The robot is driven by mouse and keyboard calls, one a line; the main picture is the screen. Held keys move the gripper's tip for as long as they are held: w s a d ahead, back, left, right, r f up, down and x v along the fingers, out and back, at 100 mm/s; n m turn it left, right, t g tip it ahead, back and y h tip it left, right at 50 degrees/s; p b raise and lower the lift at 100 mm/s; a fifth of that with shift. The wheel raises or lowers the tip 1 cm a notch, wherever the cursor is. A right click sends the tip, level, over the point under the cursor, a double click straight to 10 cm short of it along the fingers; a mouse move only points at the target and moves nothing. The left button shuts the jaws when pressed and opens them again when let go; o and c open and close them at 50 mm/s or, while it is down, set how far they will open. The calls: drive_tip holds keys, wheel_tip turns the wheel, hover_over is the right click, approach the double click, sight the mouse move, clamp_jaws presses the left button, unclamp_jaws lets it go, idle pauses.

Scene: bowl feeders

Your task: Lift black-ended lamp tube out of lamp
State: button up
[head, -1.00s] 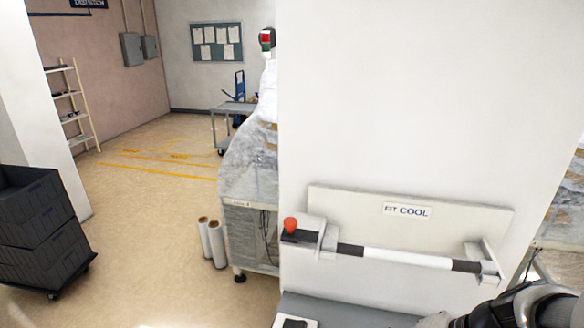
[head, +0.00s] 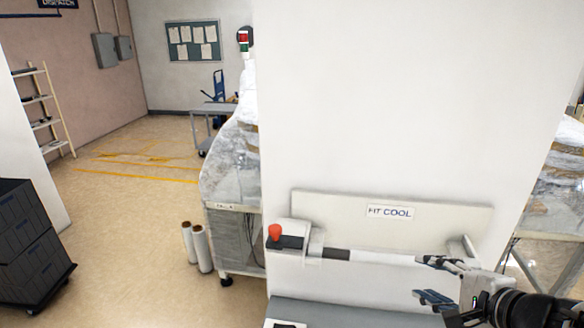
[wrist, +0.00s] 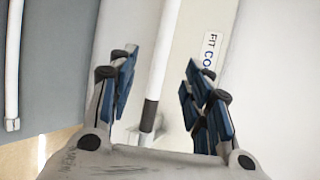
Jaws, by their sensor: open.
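The lamp tube (head: 378,257) is white with black ends and lies level in the wall-mounted lamp (head: 335,207). Its left black end meets the left holder (head: 311,243); in the head view my gripper hides its right end. In the wrist view the tube (wrist: 163,50) runs between my open fingers, with one black end (wrist: 149,115) near the palm. My gripper (head: 437,280) is open at the tube's right part in the head view; it also shows in the wrist view (wrist: 158,80). I cannot tell whether the fingers touch the tube.
A grey ledge (head: 330,313) lies below the lamp. A sign reading FIT COOL (head: 390,212) is on the backboard. Dark stacked crates (head: 30,245) and white rolls (head: 202,248) stand on the floor at left.

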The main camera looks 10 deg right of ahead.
approach(395, 261)
wheel_tip(395, 261, down, 2)
drive_tip(key=w, duration=0.2)
drive_tip(key=x, duration=0.6)
drive_tip(key=shift+w+a, duration=0.2)
drive_tip(key=shift+w, duration=0.2)
drive_tip(key=shift+r, duration=0.1)
drive_tip(key=shift+s, duration=0.1)
drive_tip(key=shift+c, duration=0.4)
clamp_jaws()
